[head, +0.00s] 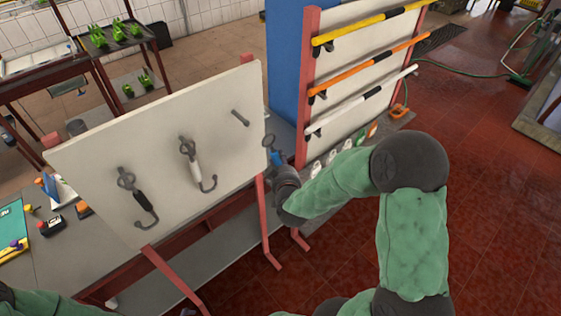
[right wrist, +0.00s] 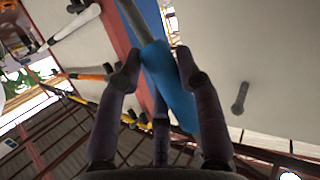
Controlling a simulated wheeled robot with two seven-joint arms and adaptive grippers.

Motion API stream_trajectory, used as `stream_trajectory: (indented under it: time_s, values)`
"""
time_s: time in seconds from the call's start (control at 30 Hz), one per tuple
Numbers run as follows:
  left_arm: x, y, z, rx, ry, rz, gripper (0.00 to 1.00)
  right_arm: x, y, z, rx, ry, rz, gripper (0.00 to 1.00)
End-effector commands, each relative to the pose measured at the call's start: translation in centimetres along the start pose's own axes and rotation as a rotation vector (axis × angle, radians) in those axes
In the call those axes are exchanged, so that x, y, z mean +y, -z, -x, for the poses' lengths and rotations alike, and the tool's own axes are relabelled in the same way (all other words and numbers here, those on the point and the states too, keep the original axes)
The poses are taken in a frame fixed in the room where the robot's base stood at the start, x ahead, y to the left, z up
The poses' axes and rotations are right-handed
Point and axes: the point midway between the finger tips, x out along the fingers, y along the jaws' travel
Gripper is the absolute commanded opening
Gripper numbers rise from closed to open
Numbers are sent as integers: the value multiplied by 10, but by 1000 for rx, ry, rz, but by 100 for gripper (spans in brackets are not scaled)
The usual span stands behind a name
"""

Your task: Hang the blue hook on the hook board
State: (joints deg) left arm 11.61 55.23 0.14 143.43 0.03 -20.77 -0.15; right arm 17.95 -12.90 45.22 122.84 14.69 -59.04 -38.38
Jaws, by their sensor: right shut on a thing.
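The white hook board (head: 95,165) stands tilted at the left of the head view. A black-handled hook (head: 146,205) and a white-handled hook (head: 196,172) hang on it. A bare peg (head: 240,118) sticks out at its upper right and also shows in the right wrist view (right wrist: 239,98). My right gripper (head: 281,171) is shut on the blue hook (head: 274,156), just right of the board's edge and apart from the peg. In the right wrist view the blue handle (right wrist: 172,88) lies between the fingers; its lower end is hidden. My left gripper is out of view.
A rack with yellow (head: 365,26), orange and white bars stands right of the board. A grey table (head: 75,255) with small tools lies at the left. The red tiled floor (head: 500,170) is open at the right.

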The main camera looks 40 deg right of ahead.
Motion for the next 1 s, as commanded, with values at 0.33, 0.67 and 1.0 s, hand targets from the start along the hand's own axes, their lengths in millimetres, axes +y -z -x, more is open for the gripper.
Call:
stream_trajectory:
  time_s: [0.33, 0.67, 1.0]
  values:
    - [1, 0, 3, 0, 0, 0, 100, -10, 9, -17, 2, 1, -1, 0]
    - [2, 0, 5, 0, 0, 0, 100, -19, 16, -33, 3, 1, 0, 0]
    - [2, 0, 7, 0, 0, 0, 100, -26, 23, -48, 3, 0, -1, 0]
